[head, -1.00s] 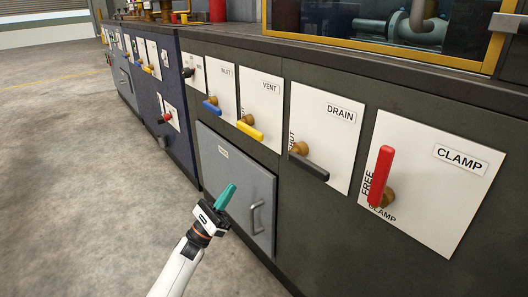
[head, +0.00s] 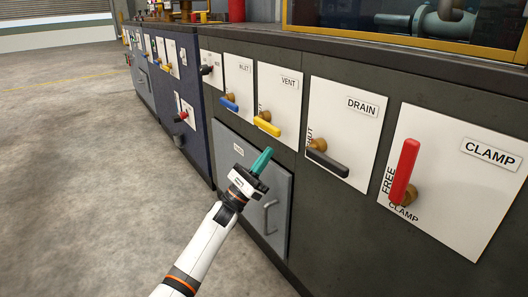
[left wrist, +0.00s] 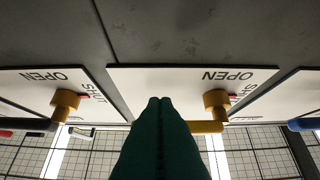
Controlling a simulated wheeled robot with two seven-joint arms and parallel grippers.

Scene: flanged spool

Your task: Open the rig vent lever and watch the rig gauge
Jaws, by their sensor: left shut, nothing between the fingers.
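The yellow vent lever (head: 267,126) lies crosswise on its brass hub, low on the white VENT plate (head: 281,92). In the left wrist view the same yellow lever (left wrist: 207,127) and its hub (left wrist: 217,104) sit right of my fingertips, with OPEN printed on the plate. My left gripper (head: 263,159) has teal fingers, shut and empty, just below the vent lever in the head view. In the left wrist view its fingers (left wrist: 160,112) cover part of the plate; I cannot tell whether they touch the lever. No gauge is identifiable. My right gripper is out of view.
The black drain lever (head: 327,163) and red clamp lever (head: 405,170) are on plates to the right. The blue inlet lever (head: 229,104) is to the left. A grey cabinet door (head: 255,190) with a handle is below. Open floor (head: 80,190) lies left.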

